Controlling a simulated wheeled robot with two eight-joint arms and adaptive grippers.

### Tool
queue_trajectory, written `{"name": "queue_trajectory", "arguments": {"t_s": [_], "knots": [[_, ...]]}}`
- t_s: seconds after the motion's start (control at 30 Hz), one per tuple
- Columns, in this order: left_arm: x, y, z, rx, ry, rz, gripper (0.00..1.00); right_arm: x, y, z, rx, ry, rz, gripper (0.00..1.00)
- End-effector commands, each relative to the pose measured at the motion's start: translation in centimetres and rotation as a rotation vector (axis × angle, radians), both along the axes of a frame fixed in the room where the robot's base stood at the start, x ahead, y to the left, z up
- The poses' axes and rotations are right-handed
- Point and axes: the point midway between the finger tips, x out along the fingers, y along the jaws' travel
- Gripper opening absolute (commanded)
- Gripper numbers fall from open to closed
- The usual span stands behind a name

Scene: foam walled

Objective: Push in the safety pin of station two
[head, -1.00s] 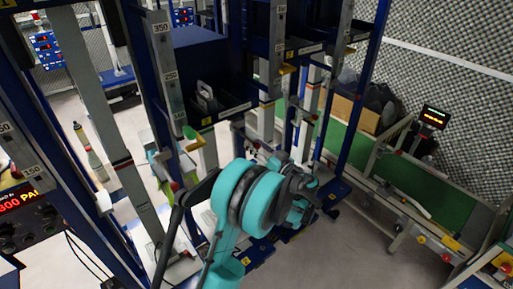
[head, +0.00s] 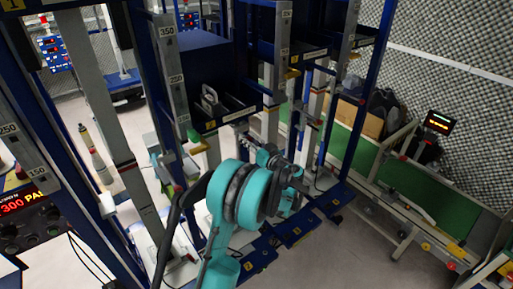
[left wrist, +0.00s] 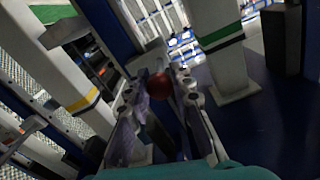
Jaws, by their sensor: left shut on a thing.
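In the left wrist view a round red knob (left wrist: 159,86), which looks like the head of a safety pin, sits between the fingers of my left gripper (left wrist: 170,98). The gripper is shut on it. The pin's shaft and its hole are hidden. In the head view my left gripper (head: 264,154) is partly hidden behind my teal arm, among the blue frames and grey columns of the stations. I cannot read which station number belongs to this pin. My right gripper is not in view.
Grey scale columns (head: 172,75) stand close around the arm. A dark blue shelf tray (head: 225,115) is behind it. Blue floor feet with yellow tags lie below. A green conveyor (head: 425,190) is at the right. Bare floor (head: 345,255) lies at the lower right.

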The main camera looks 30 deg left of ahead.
Motion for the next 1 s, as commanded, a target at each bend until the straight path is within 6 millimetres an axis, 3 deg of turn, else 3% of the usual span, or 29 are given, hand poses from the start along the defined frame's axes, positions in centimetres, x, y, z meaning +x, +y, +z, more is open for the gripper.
{"name": "queue_trajectory", "arguments": {"t_s": [0.1, 0.4, 0.43, 0.5, 0.83, 1.0], "knots": [[0.4, 1.1, 0.0, 0.000, 0.000, 0.000, 0.00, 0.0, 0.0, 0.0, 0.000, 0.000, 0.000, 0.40], [0.5, 1.3, 0.0, 0.001, 0.001, -0.001, 0.00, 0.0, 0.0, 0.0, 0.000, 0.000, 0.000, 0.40], [0.5, 1.3, 0.0, 0.001, 0.001, -0.001, 0.27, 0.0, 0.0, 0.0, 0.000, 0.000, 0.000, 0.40], [0.5, 1.2, 0.0, 0.001, 0.000, -0.001, 0.44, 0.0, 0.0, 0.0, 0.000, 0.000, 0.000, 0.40], [0.4, 1.0, 0.0, 0.000, 0.000, -0.001, 0.44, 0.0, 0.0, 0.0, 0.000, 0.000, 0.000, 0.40], [-0.3, -1.0, 0.0, 0.000, 0.000, -0.004, 0.44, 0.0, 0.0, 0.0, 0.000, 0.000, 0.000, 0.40]]}}
